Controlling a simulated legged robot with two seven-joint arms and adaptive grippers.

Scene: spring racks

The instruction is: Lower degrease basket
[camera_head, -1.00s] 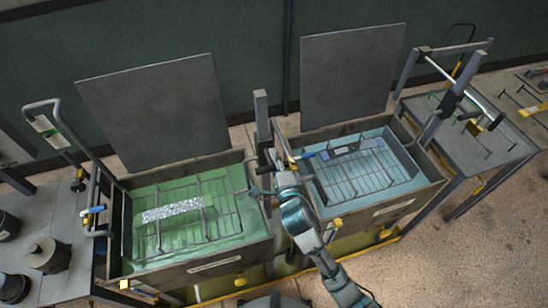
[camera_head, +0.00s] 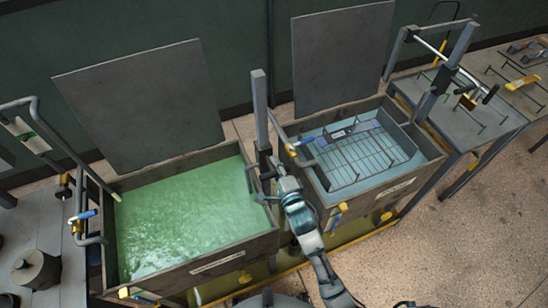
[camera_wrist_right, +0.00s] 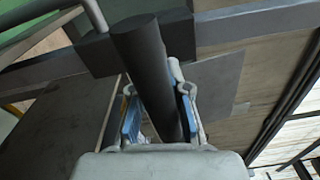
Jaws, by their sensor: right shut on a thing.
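The left tank (camera_head: 200,267) holds rippling green liquid (camera_head: 180,220). No degrease basket shows in it; the cloudy green liquid fills the view inside the walls. My right gripper (camera_head: 274,180) is at the grey upright post (camera_head: 260,105) between the two tanks. In the right wrist view my right gripper (camera_wrist_right: 158,112) is shut on a dark round handle (camera_wrist_right: 142,55), with a blue-padded finger on each side of it. My left gripper is not in view.
The right tank (camera_head: 385,193) holds blue liquid with a wire basket (camera_head: 358,158) in it. Upright grey panels (camera_head: 145,100) stand behind the tanks. A bent pipe (camera_head: 65,150) rises at the left tank's left end. A side table (camera_head: 465,125) stands right; the floor at lower right is clear.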

